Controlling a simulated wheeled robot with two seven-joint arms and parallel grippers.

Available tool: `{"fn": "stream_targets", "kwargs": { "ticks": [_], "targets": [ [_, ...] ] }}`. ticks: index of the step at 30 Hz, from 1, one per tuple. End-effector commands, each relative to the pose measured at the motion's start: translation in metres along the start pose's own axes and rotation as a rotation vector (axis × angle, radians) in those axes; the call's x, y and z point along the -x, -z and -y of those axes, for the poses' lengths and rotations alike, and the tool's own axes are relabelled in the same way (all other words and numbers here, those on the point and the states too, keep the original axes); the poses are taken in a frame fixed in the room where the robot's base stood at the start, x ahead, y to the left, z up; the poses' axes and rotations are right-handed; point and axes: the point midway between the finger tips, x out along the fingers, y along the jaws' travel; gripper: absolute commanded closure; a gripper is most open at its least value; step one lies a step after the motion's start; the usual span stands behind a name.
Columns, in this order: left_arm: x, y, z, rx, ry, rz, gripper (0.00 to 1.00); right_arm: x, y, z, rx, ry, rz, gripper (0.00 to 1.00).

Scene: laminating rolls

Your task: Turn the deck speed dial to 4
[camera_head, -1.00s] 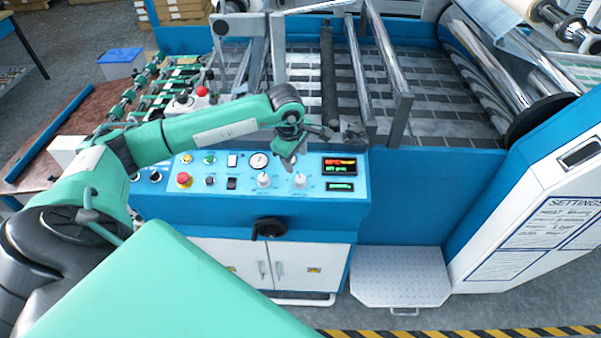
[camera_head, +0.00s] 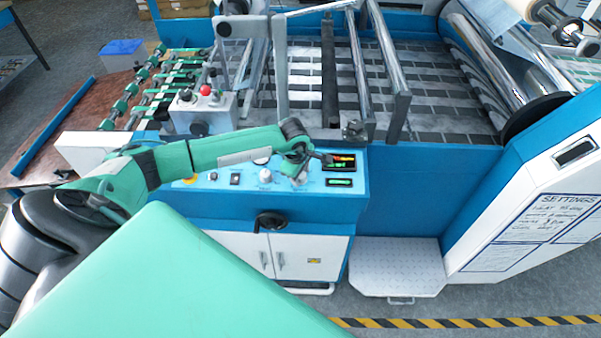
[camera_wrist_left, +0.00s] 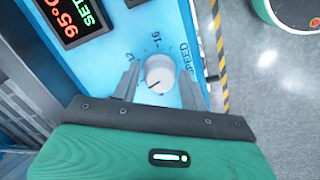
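The white speed dial (camera_wrist_left: 159,74) sits on the blue control panel, with a scale around it; 12 and 16 are readable, and the lettering beside it is partly covered. A dark pointer mark shows on its face. My left gripper (camera_wrist_left: 158,86) is open, with one finger on each side of the dial; whether they touch it I cannot tell. In the head view my left gripper (camera_head: 302,170) is over the right-hand dial (camera_head: 299,181), beside the display (camera_head: 340,162). My right gripper is not in view.
Another white knob (camera_head: 265,176) stands just left of the dial. A black handle (camera_head: 270,222) juts from the panel's front below. A metal step plate (camera_head: 397,267) is on the floor at right.

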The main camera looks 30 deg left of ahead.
Motion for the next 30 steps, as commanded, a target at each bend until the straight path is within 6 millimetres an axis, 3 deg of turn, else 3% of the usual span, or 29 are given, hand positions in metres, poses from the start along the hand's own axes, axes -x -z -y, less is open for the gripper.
{"fn": "stream_targets", "kwargs": {
  "ticks": [1,5,6,17,30],
  "targets": [
    [0.000,0.000,0.000,0.000,0.000,0.000,0.66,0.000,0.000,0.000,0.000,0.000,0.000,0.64],
    [0.000,0.000,0.000,0.000,0.000,0.000,0.92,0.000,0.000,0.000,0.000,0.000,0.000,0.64],
    [0.000,0.000,0.000,0.000,0.000,0.000,0.93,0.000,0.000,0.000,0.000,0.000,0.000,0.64],
    [-0.002,0.000,0.000,0.062,-0.009,0.000,0.93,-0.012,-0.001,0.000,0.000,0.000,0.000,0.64],
    [-0.006,0.000,0.001,0.409,-0.049,0.000,0.93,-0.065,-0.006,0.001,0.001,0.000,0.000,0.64]
  ]
}}
